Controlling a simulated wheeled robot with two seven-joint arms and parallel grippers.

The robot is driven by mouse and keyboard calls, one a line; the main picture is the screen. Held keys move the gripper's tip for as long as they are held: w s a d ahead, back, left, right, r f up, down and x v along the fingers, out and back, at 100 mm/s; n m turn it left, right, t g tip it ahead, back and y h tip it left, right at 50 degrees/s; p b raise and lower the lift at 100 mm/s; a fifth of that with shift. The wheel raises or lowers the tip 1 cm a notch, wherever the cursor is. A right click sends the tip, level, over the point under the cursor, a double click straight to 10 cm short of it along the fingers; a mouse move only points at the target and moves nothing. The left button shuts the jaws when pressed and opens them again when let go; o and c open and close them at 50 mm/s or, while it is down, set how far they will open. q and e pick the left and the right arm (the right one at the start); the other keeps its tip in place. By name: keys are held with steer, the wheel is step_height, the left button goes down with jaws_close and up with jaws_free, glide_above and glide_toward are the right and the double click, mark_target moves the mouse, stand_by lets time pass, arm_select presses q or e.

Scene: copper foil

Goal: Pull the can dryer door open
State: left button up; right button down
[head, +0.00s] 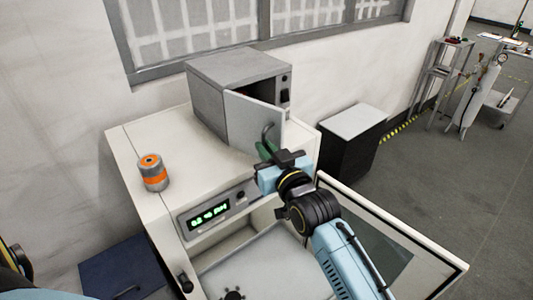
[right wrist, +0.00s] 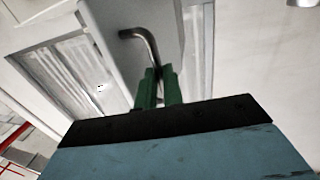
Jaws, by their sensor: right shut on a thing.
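The can dryer (head: 225,73) is a grey box on top of a white cabinet. Its pale door (head: 250,117) stands partly open, swung out from the box's left front edge. A dark bent handle (head: 267,133) is on the door's outer face; it also shows in the right wrist view (right wrist: 142,42). My right gripper (head: 266,150) has green fingers, seen close up in the right wrist view (right wrist: 159,88), and they are shut on the handle's lower part. The fingers and wrist hide that end of the handle. My left gripper is out of view.
An orange and grey can (head: 153,173) stands on the white cabinet top (head: 135,150). A lit display panel (head: 217,211) is on the cabinet front. Below, an open door (head: 405,225) extends right beneath my right arm. A black cabinet (head: 350,140) stands behind.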

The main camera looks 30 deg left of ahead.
steer(key=shift+a+r, duration=0.2)
steer(key=shift+r, duration=0.1)
steer(key=c, duration=1.9)
jaws_free()
steer(key=o, duration=0.4)
steer(key=shift+w+a+f, duration=0.1)
steer(key=shift+a+f, duration=0.1)
steer(key=shift+a, duration=0.2)
steer(key=b+v, duration=0.1)
steer(key=v, duration=1.2)
steer(key=shift+d, duration=0.35)
